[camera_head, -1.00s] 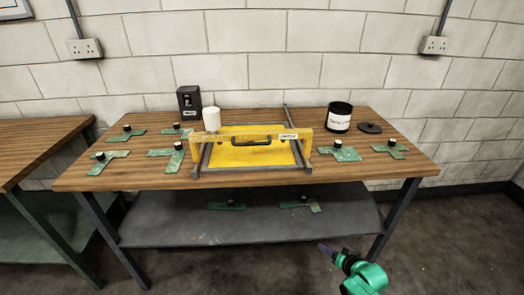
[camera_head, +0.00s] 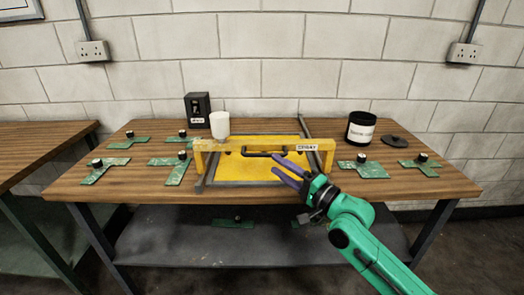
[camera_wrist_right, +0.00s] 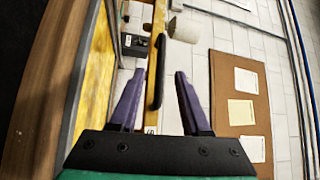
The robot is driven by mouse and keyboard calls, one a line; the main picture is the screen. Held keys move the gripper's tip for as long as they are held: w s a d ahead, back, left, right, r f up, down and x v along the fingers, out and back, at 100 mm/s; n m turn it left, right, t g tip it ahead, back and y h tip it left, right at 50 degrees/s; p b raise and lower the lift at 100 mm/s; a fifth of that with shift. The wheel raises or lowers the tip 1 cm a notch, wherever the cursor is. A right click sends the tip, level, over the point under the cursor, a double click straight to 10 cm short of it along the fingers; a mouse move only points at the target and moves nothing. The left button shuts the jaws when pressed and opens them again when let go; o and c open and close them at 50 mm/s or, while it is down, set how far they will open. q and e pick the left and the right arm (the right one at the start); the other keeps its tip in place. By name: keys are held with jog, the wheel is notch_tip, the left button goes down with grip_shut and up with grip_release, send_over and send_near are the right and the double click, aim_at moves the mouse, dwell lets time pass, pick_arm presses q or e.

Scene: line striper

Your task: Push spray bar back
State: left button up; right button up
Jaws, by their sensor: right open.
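The yellow spray bar (camera_head: 225,146) spans the line striper's frame on the table, with a black handle (camera_head: 262,154) and a white label at its right. A white cylinder (camera_head: 219,125) stands at its left end. My right gripper (camera_head: 277,165) is open, its purple fingers pointing left just in front of the handle's right part. In the right wrist view the handle (camera_wrist_right: 158,75) appears between the fingers (camera_wrist_right: 160,85), with the yellow bar (camera_wrist_right: 150,110) beyond. I cannot tell whether the fingers touch it. My left gripper is not in view.
The yellow bed (camera_head: 255,172) lies between grey rails (camera_head: 205,173). A black box (camera_head: 198,110), a black tub (camera_head: 360,128) and its lid (camera_head: 392,139) stand behind. Several green plates with black knobs lie on both sides. The table front left (camera_head: 130,195) is clear.

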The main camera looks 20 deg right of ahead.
aim_at(262, 155)
jog(key=p+x, duration=0.1)
jog(key=x, duration=0.6)
jog(key=shift+r, duration=0.1)
jog(key=shift+s, duration=0.15)
grip_shut()
dwell(0.9)
